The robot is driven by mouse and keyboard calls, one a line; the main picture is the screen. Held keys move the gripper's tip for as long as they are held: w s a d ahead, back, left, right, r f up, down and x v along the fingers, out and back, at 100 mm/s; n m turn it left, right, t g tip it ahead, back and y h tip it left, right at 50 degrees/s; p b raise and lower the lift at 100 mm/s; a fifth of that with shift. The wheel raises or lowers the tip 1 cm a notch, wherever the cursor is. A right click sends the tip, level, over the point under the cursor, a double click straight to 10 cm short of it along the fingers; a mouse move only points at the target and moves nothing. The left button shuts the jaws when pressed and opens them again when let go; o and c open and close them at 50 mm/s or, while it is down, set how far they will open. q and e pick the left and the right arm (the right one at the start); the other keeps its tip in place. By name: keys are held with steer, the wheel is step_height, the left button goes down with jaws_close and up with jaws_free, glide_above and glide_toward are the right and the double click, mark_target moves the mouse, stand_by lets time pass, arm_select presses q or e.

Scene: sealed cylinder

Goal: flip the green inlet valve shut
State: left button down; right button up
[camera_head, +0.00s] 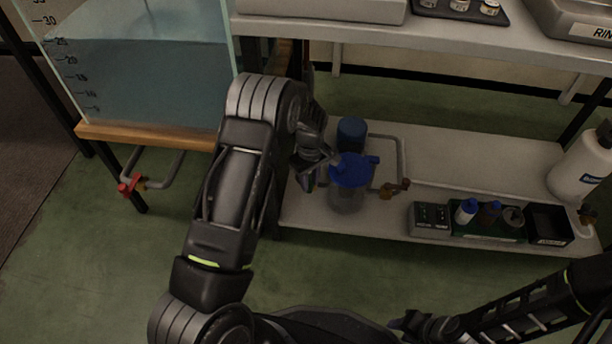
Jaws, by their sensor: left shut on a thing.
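A clear cylinder (346,197) with a blue lid (351,170) stands on the lower shelf, right of my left gripper. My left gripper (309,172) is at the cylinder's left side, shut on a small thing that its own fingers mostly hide. I take this to be the green inlet valve, which I cannot see clearly; only a small coloured sliver shows at the fingertips. A brass-coloured valve (388,190) sits on the pipe right of the cylinder. My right gripper (408,326) is low at the bottom of the view, away from the shelf; its fingers are too dark to read.
A water tank (140,85) stands at the left, with a red valve (130,186) on a pipe below. A blue container (351,132) is behind the cylinder. A bottle rack (487,229) and a white jug (578,168) are to the right. The upper shelf (440,36) overhangs behind.

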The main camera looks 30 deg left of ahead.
mark_target(310, 183)
arm_select(q)
steer(key=shift+d, duration=0.1)
steer(key=c, duration=1.2)
jaws_free()
step_height(310, 183, up, 8)
steer(key=p, duration=0.3)
steer(key=shift+f, duration=0.1)
